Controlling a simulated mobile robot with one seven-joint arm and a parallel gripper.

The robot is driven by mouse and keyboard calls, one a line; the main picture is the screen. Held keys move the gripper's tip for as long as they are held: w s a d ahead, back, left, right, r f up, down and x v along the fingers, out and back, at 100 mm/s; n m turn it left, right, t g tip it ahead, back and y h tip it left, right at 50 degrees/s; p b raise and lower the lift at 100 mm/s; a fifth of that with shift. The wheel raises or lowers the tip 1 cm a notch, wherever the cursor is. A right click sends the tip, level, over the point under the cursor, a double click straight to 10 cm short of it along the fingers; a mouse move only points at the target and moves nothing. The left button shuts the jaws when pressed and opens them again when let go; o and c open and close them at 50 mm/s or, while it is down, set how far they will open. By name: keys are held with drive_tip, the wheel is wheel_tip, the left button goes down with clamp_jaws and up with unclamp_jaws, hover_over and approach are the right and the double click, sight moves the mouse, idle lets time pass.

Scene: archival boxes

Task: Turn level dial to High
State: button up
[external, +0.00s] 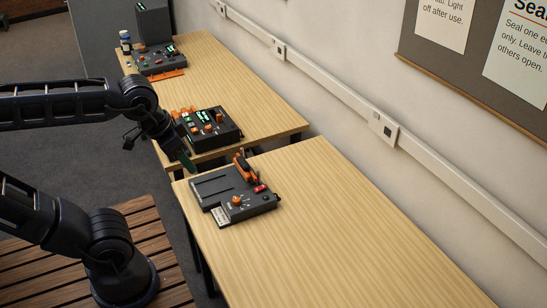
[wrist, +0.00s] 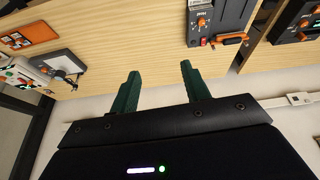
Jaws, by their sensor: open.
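The level dial cannot be told for certain, as its lettering is too small to read. A dark flat unit (external: 215,190) on the near table has one orange knob (external: 236,200), a red switch (external: 260,188) and an orange handle (external: 243,168). A dark panel box (external: 212,127) on the table behind has several orange knobs and green displays. My gripper (external: 186,161) is over the gap between the tables, left of the flat unit. In the wrist view, my gripper (wrist: 158,74) is open and empty, its green fingers apart and touching no dial; a unit with an orange knob (wrist: 202,22) shows beyond.
A third device (external: 160,60) and small bottles (external: 125,40) stand on the far end of the rear table (external: 262,95). The near table (external: 340,240) is bare on its right side. A wall with a rail (external: 335,85) runs along the tables' right.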

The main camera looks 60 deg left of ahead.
drive_tip(key=w+a+r+n+g, duration=0.1)
drive_tip(key=w+a+n+g, duration=0.1)
drive_tip(key=w+a+n, duration=1.15)
drive_tip(key=n+g, duration=0.3)
drive_tip(key=n, duration=1)
hover_over(208, 127)
wheel_tip(208, 127, down, 23)
wheel_tip(208, 127, down, 10)
drive_tip(key=shift+a+f, duration=0.1)
drive_tip(key=shift+f, duration=0.15)
drive_tip(key=c, duration=1)
